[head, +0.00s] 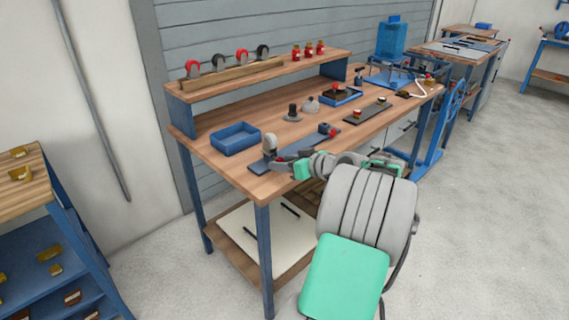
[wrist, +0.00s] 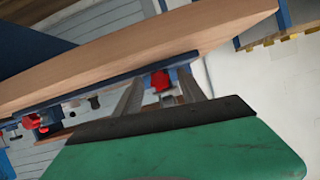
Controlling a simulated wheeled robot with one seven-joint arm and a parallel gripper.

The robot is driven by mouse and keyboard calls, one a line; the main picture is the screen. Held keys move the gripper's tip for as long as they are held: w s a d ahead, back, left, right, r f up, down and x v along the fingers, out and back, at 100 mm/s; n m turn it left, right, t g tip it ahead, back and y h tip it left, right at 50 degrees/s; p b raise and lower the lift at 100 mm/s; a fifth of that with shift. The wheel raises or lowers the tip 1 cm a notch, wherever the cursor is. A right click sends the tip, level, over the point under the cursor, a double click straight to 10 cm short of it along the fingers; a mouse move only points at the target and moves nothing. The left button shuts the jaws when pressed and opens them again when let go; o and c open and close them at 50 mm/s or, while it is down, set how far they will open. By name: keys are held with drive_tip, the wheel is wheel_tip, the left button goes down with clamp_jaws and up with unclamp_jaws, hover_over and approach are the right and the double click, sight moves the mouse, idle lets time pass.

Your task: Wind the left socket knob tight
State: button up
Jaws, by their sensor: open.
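A dark flat bar (head: 298,149) lies near the front left edge of the wooden bench. In the wrist view, a red knob (wrist: 160,80) shows at one end of the bar (wrist: 100,88), between my gripper's two fingers (wrist: 160,93), with gaps on both sides. My gripper is open. In the head view, my gripper (head: 273,157) is at the bar's left end; I cannot make out the left knob there. Another red knob (head: 325,128) is at the bar's right end; it also shows far left in the wrist view (wrist: 34,122).
A blue tray (head: 236,138) sits left of the bar. A dark grey round piece (head: 292,113) and a lighter one (head: 311,105) stand behind it. A second dark strip with knobs (head: 368,111) lies to the right. The raised shelf (head: 268,74) holds several clamps and red items.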

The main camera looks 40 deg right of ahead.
drive_tip(key=shift+c, duration=0.3)
clamp_jaws()
drive_tip(key=shift+r, duration=0.1)
drive_tip(key=m+p, duration=0.1)
drive_tip(key=p, duration=0.2)
drive_tip(key=shift+d+r+y, duration=0.1)
drive_tip(key=shift+r+y, duration=0.2)
drive_tip(key=shift+d+f+m+y+p, duration=0.15)
drive_tip(key=shift+m+y+p, duration=0.35)
drive_tip(key=shift+m+p, duration=0.45)
drive_tip(key=shift+f+y+p, duration=0.2)
drive_tip(key=shift+y+p, duration=0.1)
